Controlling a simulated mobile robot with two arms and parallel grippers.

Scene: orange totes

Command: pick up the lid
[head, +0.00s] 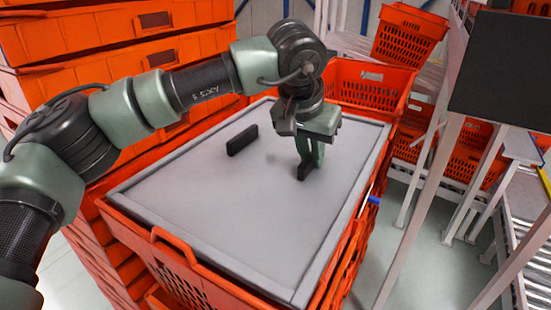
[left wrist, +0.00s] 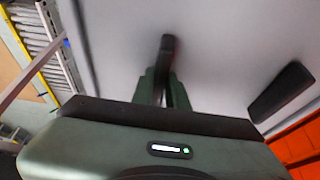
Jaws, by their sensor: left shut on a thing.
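The lid (head: 230,220) is a large grey flat panel with a raised rim and two black handles. It lies on top of an orange tote (head: 190,270) in the head view. My left gripper (head: 308,165) points down and is shut on the lid's right black handle (head: 303,173). The left wrist view also shows the left gripper (left wrist: 161,88) with its fingers around that handle (left wrist: 167,45). The other black handle (head: 242,140) stands free to the left. The tote's inside is hidden under the lid. My right gripper is not in view.
Stacked orange totes (head: 110,30) stand at the left and back. Another orange tote (head: 365,85) is just behind the lid. A white metal rack (head: 425,170) stands close on the right, with a dark panel (head: 500,65) above. Floor shows between tote and rack.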

